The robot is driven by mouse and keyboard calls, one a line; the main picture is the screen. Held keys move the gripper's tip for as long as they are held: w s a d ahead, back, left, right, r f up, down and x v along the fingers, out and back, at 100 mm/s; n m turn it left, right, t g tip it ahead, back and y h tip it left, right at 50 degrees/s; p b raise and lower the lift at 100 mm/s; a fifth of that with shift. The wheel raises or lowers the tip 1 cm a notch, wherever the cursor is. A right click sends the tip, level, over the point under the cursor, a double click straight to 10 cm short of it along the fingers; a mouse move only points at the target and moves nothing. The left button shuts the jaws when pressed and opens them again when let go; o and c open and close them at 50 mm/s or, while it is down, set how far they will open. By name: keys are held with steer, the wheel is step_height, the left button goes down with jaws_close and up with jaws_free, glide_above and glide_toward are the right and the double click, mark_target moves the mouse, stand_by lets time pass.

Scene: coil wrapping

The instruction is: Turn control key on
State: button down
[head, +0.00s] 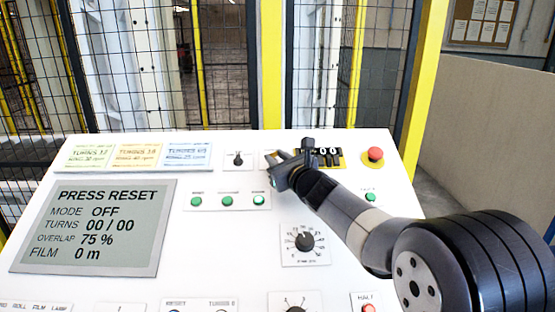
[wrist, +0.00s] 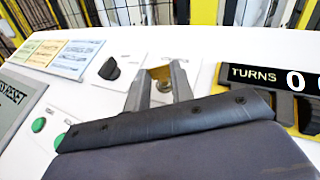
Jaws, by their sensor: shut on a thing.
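The control key switch sits on the white panel (head: 235,270), between a black selector knob (head: 238,159) and the turns counter (head: 330,157). In the head view my gripper covers most of it. My gripper (head: 289,163) reaches in from the right, with its fingertips at the switch. In the wrist view my gripper (wrist: 160,88) has one finger on each side of the key (wrist: 163,86) and is shut on it. The key's exact angle is hard to tell.
The display (head: 95,228) reads PRESS RESET, MODE OFF, TURNS 00 / 00. A red mushroom button (head: 375,154) stands right of the counter. Green buttons (head: 227,201) and a dial (head: 305,240) lie below. A mesh fence (head: 210,70) stands behind the panel.

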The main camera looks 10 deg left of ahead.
steer(key=shift+a+f+m+t+h+b, duration=0.1)
steer(key=shift+f+m+t+h+b, duration=0.25)
steer(key=shift+b, duration=1.6)
steer(key=m+h+b, duration=0.1)
steer(key=b, duration=0.3)
steer(key=m+t+h+b, duration=0.1)
steer(key=b, duration=0.4)
steer(key=shift+s+a+m+t, duration=0.15)
steer(key=shift+a+m+t, duration=0.05)
steer(key=shift+m+t, duration=0.05)
steer(key=m+t+h+b, duration=0.1)
steer(key=m+h+b, duration=0.1)
steer(key=b, duration=0.4)
steer(key=shift+s+a, duration=0.1)
steer(key=shift+a, duration=0.05)
steer(key=shift+a+r+m+t+h+b, duration=0.15)
steer(key=shift+m+t+h+b, duration=0.25)
steer(key=shift+m+h+b, duration=1)
steer(key=c, duration=1.2)
jaws_free()
steer(key=shift+r, duration=0.1)
steer(key=shift+s, duration=0.1)
steer(key=b+v, duration=0.2)
steer(key=v, duration=0.8)
steer(key=shift+s+d, duration=0.25)
steer(key=shift+s, duration=0.1)
